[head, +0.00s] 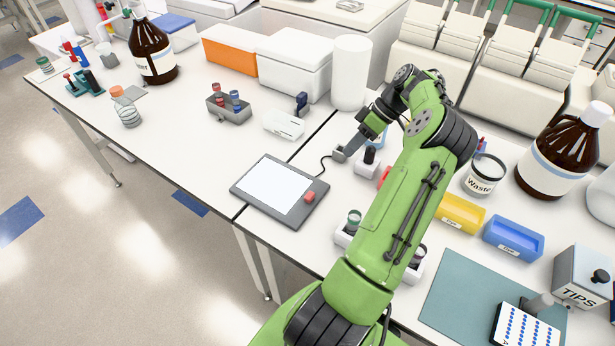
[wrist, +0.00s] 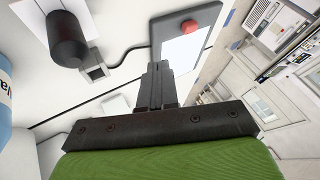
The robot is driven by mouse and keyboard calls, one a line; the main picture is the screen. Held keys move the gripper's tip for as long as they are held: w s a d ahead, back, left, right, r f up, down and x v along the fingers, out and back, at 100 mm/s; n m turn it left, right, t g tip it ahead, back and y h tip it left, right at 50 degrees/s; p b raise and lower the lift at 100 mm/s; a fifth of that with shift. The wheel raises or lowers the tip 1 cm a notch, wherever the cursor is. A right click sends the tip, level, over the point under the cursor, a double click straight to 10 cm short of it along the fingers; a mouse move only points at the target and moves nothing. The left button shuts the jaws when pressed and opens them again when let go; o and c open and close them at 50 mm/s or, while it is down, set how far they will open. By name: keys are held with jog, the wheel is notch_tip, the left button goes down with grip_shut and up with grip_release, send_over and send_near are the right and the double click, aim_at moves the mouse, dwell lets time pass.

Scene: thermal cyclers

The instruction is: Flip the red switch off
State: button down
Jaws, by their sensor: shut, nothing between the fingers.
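A flat dark grey light box (head: 318,213) with a white lit panel lies on the bench, left of my arm. The red switch (head: 309,197) sits on its right corner. In the wrist view the red switch (wrist: 189,26) shows near the top on the light box (wrist: 157,32), beyond my fingertips. My gripper (wrist: 158,70) is shut and empty, and its fingers overlap the near edge of the box in that view. I cannot tell whether they touch it. In the head view my gripper (head: 353,143) is beyond the box, near its cable. The switch's tilt is too small to tell.
A dark cable runs from the box to a small grey connector (wrist: 95,72). A black-topped item (wrist: 67,39) on a white base stands close by. A Waste jar (head: 484,175), yellow tray (head: 460,214) and blue tray (head: 513,238) lie right of my arm.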

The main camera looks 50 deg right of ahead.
jog(key=shift+a, duration=0.1)
jog(key=b, duration=0.2)
send_near(321, 191)
jog(key=w+f, duration=0.1)
jog(key=f, duration=0.1)
jog(key=w+a+f, duration=0.1)
jog(key=w+f, duration=0.1)
jog(key=shift+w+f, duration=0.15)
jog(key=shift+w, duration=0.2)
jog(key=a, duration=0.3)
jog(key=shift+s+a, duration=0.15)
jog(key=shift+a, duration=0.35)
